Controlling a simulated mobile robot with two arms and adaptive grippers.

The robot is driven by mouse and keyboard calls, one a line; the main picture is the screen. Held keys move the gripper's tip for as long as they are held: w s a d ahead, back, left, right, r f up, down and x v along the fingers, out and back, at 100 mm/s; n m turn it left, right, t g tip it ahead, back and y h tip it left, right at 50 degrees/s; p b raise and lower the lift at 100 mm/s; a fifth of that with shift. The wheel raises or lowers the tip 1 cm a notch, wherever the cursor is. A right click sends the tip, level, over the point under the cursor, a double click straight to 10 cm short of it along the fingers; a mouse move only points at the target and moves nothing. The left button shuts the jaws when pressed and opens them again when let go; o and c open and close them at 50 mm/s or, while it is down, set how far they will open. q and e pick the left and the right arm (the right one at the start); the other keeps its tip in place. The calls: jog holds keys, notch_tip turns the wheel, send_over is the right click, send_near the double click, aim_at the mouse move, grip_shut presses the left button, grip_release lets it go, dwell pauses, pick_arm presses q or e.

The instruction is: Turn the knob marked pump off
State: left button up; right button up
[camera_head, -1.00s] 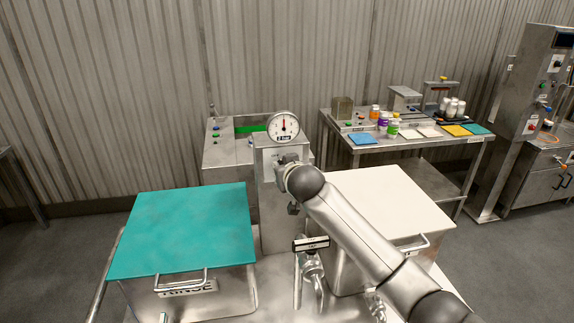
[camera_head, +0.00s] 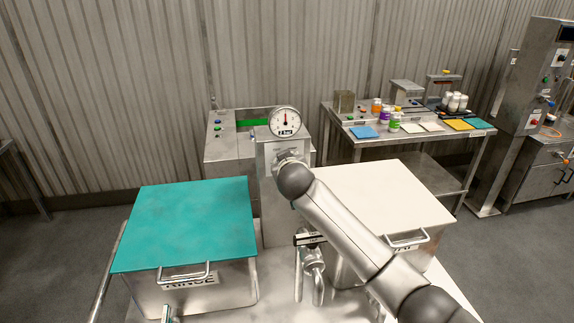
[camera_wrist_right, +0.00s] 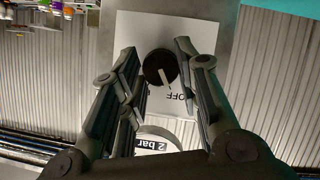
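The black round knob (camera_wrist_right: 160,67) with a white pointer line is on a white plate (camera_wrist_right: 190,30) in the right wrist view. The letters OFF appear upside down beside it, and the pointer slants toward them; other markings are hidden or cut off. My right gripper (camera_wrist_right: 157,50) is open, with one finger on each side of the knob and a visible gap to it. In the head view my right wrist is at the front of the steel column (camera_head: 270,215) below the round gauge (camera_head: 285,121), hiding the knob. My left gripper is not identifiable.
A teal-lidded vat (camera_head: 187,225) stands left of the column and a white-lidded vat (camera_head: 385,195) right of it. Pipes and a valve (camera_head: 310,265) are low in front. Behind are a machine with buttons (camera_head: 228,150) and a table of jars (camera_head: 460,142).

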jog(key=o, duration=0.4)
jog(key=v, duration=1.2)
dwell(0.4)
